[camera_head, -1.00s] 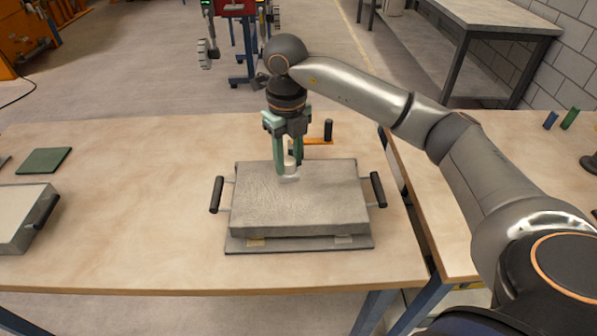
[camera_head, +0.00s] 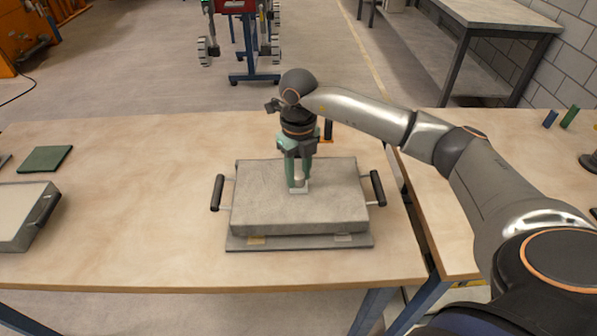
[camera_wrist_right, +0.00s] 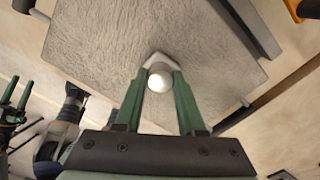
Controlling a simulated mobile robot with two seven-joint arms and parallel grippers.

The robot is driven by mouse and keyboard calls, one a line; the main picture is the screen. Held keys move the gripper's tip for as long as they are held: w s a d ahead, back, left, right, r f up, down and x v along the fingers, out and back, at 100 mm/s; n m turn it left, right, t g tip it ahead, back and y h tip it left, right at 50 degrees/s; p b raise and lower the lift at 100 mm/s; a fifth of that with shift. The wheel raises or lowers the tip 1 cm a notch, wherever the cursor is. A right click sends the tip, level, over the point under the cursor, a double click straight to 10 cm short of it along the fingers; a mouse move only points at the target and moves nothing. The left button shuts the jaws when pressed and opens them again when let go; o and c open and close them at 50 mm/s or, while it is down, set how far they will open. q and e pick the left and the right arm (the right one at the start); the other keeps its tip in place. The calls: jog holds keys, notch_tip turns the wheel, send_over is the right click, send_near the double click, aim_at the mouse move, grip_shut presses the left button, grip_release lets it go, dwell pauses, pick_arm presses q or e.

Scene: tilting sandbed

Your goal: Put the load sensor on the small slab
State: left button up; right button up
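The load sensor (camera_head: 299,182), a pale round-topped piece on a small whitish foot, is between the fingers of my right gripper (camera_head: 298,178). In the right wrist view both fingertips close on the sides of the sensor (camera_wrist_right: 159,77). It is over the middle of a grey rough-topped slab (camera_head: 265,200) with black side handles. I cannot tell whether its foot touches the surface. A flat dark green plate (camera_head: 45,159) lies at the far left; which piece is the small slab is unclear. My left gripper (camera_wrist_right: 15,97) shows small in the wrist view, its green fingers apart.
The grey slab sits above a thin base plate (camera_head: 300,242), with small tan blocks between. A pale-topped block with a black handle (camera_head: 22,215) is cut off at the left. The table between them is clear. Blue and green pieces (camera_head: 569,118) stand on the right table.

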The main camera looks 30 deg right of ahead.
aim_at(299, 175)
jog(key=o, duration=0.4)
jog(key=shift+r, duration=0.3)
notch_tip(299, 175, up, 12)
jog(key=shift+f, duration=0.15)
jog(key=shift+s, duration=0.1)
dwell(0.5)
